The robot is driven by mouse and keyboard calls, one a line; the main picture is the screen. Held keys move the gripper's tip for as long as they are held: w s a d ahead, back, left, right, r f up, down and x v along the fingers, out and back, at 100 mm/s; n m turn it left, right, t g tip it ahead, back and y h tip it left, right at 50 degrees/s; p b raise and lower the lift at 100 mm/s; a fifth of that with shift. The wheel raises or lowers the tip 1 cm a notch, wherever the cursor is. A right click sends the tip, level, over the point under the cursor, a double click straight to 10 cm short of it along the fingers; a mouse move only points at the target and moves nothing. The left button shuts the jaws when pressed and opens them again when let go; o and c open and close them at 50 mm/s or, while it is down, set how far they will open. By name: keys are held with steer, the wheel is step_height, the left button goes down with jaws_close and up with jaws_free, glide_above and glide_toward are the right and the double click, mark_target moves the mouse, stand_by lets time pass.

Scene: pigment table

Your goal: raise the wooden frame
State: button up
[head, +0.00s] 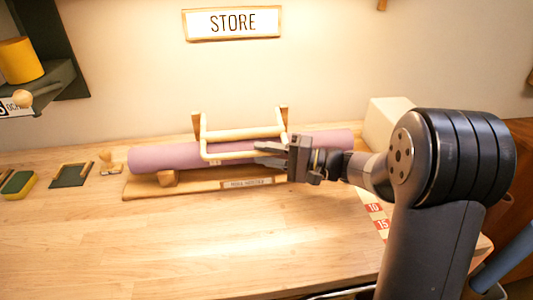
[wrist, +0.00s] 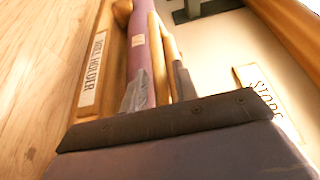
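The wooden frame (head: 231,156) is a pale bar frame leaning over a purple roll (head: 165,157). Its front bar runs low along the roll, and its two upright ends rise behind. My gripper (head: 268,149) reaches in from the right, with its fingertips at the right part of the front bar. In the wrist view, the frame's bar (wrist: 170,50) runs between my two fingers (wrist: 160,84). Purple roll shows between the left finger and the bar, so the fingers look apart. My fingers and wrist hide the bar's right end; contact is not clear.
The roll lies on a labelled wooden holder (head: 205,187). A pale block (head: 388,122) stands behind my arm. A stamp (head: 109,162), a dark pad (head: 71,175) and a yellow-green sponge (head: 19,184) lie at left. The front tabletop (head: 200,245) is clear.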

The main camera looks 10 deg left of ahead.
jaws_close()
steer(key=shift+r, duration=0.15)
